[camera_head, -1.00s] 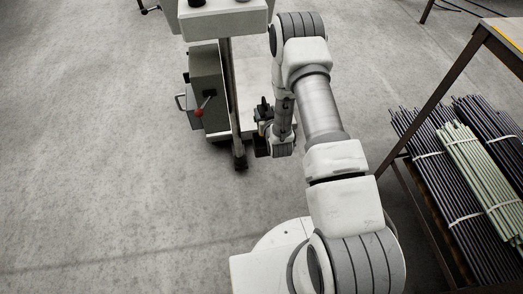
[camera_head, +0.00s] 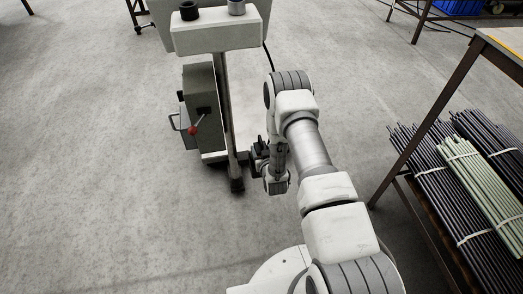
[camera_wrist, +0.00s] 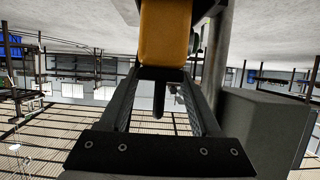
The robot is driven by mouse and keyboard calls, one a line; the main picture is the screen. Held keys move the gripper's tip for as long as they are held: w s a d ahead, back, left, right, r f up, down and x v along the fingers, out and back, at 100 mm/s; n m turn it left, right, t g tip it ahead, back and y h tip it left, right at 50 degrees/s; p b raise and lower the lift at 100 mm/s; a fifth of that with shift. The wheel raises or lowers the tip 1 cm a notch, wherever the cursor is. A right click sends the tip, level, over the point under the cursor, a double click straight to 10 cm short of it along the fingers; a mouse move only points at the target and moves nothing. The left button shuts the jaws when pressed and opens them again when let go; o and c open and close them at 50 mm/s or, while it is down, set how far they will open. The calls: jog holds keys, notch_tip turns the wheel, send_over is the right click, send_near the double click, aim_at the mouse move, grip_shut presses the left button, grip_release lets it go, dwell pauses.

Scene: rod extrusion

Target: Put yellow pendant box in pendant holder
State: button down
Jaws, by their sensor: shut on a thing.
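The yellow pendant box (camera_wrist: 165,35) is at the top middle of the wrist view, at the ends of the two dark fingers. My gripper (camera_wrist: 165,76) is shut on it. In the head view my gripper (camera_head: 259,156) is a small dark shape just right of the machine's upright post (camera_head: 228,110); the yellow box cannot be made out there. The post also shows in the wrist view (camera_wrist: 217,55), close to the right of the box. I cannot pick out the pendant holder for certain in either view.
The machine's light top (camera_head: 215,35) overhangs the post. A grey cabinet (camera_head: 200,105) with a red-knobbed lever (camera_head: 193,130) is left of the post. A rack at right holds bundled rods (camera_head: 455,185). The floor (camera_head: 90,170) at left is clear.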

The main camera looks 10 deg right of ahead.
jog(key=shift+f, duration=0.15)
jog(key=shift+c, duration=0.5)
grip_release()
